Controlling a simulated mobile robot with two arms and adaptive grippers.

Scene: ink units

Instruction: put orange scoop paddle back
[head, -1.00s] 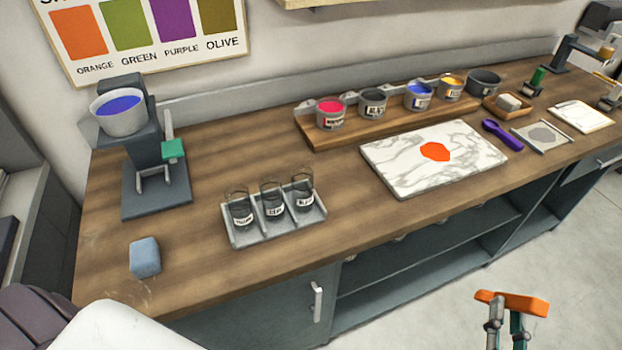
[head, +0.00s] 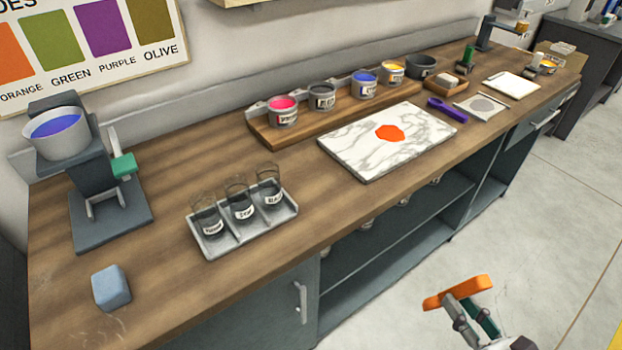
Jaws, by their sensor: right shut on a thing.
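My right gripper (head: 468,312) is at the lower right of the head view, in front of the bench and over the floor. It is shut on the orange scoop paddle (head: 446,296), whose orange part lies across the fingertips. The rest of the paddle is hidden or too small to tell. A wooden rack (head: 310,122) at the back of the bench holds several ink cans, among them a pink one (head: 284,110), a blue one (head: 364,84) and a yellow one (head: 391,73). My left gripper is not in view.
A marble slab (head: 356,153) with an orange ink blob (head: 389,133) lies mid-bench, with a purple scoop (head: 440,110) to its right. A jar tray (head: 207,247), a blue block (head: 111,288) and a stand with a blue-filled pot (head: 60,135) are left. Open floor (head: 540,220) lies right.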

